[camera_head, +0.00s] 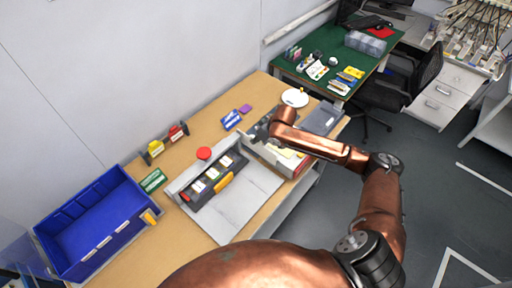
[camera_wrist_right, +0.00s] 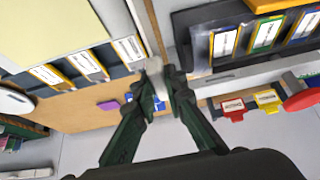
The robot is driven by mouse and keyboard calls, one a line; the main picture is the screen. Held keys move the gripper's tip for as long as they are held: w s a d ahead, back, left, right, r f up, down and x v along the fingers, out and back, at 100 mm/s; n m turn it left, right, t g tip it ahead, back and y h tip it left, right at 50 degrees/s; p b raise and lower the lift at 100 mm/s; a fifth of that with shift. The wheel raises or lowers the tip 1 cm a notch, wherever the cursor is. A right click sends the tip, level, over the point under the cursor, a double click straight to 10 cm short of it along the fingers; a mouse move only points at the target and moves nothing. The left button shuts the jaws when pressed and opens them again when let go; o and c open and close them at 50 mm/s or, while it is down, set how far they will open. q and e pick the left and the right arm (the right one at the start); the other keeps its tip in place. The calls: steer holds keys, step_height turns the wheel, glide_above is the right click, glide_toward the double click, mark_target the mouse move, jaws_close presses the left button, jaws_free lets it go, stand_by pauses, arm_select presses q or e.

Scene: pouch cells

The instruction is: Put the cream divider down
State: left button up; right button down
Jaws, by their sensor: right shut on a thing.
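My right gripper (camera_head: 260,131) is over the back part of the workbench, beside the light box with yellow inside (camera_head: 278,157). In the right wrist view its fingers (camera_wrist_right: 163,85) are closed on a small cream piece, the cream divider (camera_wrist_right: 154,68). The divider sticks out past the fingertips, and its far end is hard to make out. In the head view the gripper hides it. A dark tray with several labelled pouch cells (camera_head: 190,192) lies to the left of the gripper; it also shows in the right wrist view (camera_wrist_right: 196,28). My left gripper is out of view.
A blue bin (camera_head: 55,222) stands at the bench's left end. Red and yellow tags (camera_head: 178,132), a red disc (camera_head: 204,153), a blue card (camera_head: 231,120) and a white dish (camera_head: 295,97) lie along the back. A grey plate (camera_head: 240,215) covers the front middle.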

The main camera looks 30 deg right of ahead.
mark_target(256, 147)
step_height(256, 147, down, 6)
steer(key=shift+r, duration=0.15)
stand_by(0.3)
steer(key=c, duration=2)
jaws_free()
